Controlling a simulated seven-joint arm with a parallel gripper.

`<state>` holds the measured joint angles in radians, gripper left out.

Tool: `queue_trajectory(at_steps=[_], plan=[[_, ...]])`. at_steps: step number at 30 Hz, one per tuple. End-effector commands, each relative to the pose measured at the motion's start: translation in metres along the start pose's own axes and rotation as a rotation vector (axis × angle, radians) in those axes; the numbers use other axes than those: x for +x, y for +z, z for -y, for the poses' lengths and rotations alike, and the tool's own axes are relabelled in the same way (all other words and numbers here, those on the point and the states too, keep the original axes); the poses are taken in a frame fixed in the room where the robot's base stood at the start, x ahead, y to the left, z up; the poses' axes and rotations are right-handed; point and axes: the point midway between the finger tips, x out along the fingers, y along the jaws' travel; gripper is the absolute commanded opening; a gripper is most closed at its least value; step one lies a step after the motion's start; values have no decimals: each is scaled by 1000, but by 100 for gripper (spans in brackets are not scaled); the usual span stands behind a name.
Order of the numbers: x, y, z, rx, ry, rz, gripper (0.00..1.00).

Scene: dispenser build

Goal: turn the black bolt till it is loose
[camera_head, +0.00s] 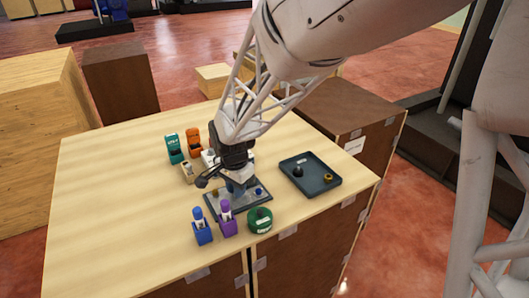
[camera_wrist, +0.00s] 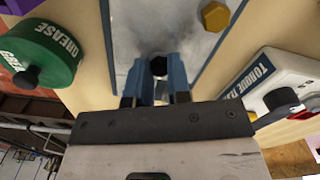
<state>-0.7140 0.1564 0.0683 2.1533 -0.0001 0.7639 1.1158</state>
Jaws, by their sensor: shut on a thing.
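The black bolt (camera_wrist: 159,66) shows in the wrist view between the tips of my gripper's blue fingers (camera_wrist: 159,74). The fingers are shut on it, one on each side, and stand over the grey plate (camera_wrist: 130,18). A gold hex bolt (camera_wrist: 215,15) sits on the same plate, apart from the fingers. In the head view my gripper (camera_head: 236,189) points down onto the plate (camera_head: 248,202), and the black bolt is hidden there. A blue bolt (camera_head: 258,191) shows on the plate's right side.
A green grease tin (camera_head: 260,220), a purple holder (camera_head: 228,227) and a blue holder (camera_head: 202,232) stand in front of the plate. A dark tray (camera_head: 311,181) lies to the right. The torque device (camera_wrist: 285,85) stands close beside the plate. Teal (camera_head: 174,149) and orange (camera_head: 194,143) items stand behind. The table's left is clear.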

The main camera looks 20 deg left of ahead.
Motion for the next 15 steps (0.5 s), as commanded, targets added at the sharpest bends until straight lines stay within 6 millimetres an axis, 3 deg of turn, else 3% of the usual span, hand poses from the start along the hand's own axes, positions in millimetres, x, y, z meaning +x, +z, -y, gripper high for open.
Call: queue_trajectory(at_steps=[15], plan=[[0, 0, 0, -186, -1, 0, 0]])
